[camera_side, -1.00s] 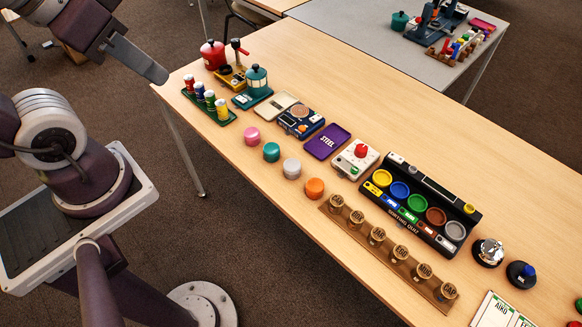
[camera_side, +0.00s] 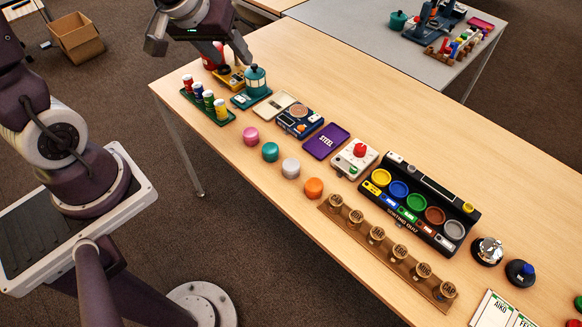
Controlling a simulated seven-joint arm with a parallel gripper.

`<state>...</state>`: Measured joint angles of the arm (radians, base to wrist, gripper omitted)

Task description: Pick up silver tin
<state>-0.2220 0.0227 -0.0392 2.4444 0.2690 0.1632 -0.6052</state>
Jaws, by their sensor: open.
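The silver tin (camera_side: 291,167) is a small round pale grey tin on the wooden table. It stands in a slanting row between the teal tin (camera_side: 270,152) and the orange tin (camera_side: 314,188), apart from both. The pink tin (camera_side: 251,136) is at the far end of the row. My gripper (camera_side: 203,53) is open, with its fingers pointing down, over the far left end of the table. It is well away from the silver tin, up and to the left in the picture, and partly hides the red pot (camera_side: 212,60).
A green tray (camera_side: 207,108) of small cans and a teal pot (camera_side: 256,80) stand below my gripper. A scale (camera_side: 300,122), a purple STEEL tray (camera_side: 326,141) and a red-knobbed box (camera_side: 355,158) line the tins' far side.

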